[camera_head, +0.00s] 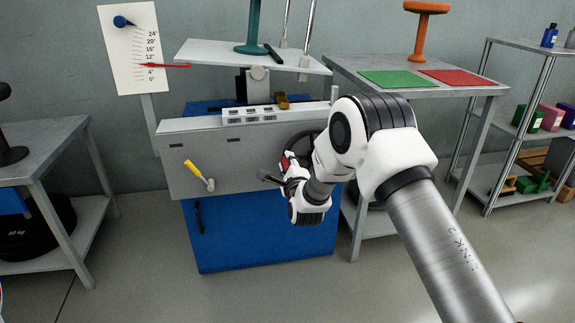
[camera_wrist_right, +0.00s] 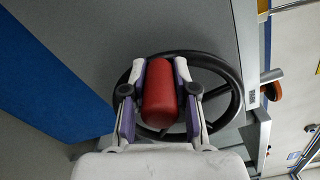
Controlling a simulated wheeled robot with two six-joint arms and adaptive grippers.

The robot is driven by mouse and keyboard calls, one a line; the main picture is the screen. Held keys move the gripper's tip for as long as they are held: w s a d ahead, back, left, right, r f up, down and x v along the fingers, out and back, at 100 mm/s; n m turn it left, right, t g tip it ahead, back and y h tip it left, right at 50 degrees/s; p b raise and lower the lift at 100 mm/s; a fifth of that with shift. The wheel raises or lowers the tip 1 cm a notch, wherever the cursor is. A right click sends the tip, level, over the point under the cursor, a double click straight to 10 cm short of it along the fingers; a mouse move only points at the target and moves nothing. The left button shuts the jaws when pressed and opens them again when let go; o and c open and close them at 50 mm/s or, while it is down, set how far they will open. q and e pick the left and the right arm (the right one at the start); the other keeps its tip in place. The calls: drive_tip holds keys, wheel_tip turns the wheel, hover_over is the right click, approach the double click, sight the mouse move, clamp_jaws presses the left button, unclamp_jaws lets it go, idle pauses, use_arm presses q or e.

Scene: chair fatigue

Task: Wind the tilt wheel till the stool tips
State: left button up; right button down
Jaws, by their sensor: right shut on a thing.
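A teal stool (camera_head: 253,28) stands on the white tilting platform (camera_head: 212,52) of the test machine, beside a black bar (camera_head: 272,54). The platform slopes down to the right. The dark tilt wheel (camera_head: 303,142) is on the machine's front, largely hidden by my right arm; it shows as a black ring in the right wrist view (camera_wrist_right: 236,100). My right gripper (camera_head: 284,168) is shut around the wheel's red handle (camera_wrist_right: 160,98), with a finger on each side. A red pointer (camera_head: 168,65) lies near 8° on the angle scale (camera_head: 132,50). My left gripper is out of view.
A yellow-handled lever (camera_head: 194,170) sticks out of the grey front panel left of the wheel. A table at right holds an orange stool (camera_head: 420,30), a green mat (camera_head: 398,79) and a red mat (camera_head: 458,77). Shelves (camera_head: 507,127) stand at far right.

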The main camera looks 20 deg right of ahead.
drive_tip(key=shift+r, duration=0.1)
drive_tip(key=c, duration=0.9)
unclamp_jaws()
drive_tip(key=v, duration=1.2)
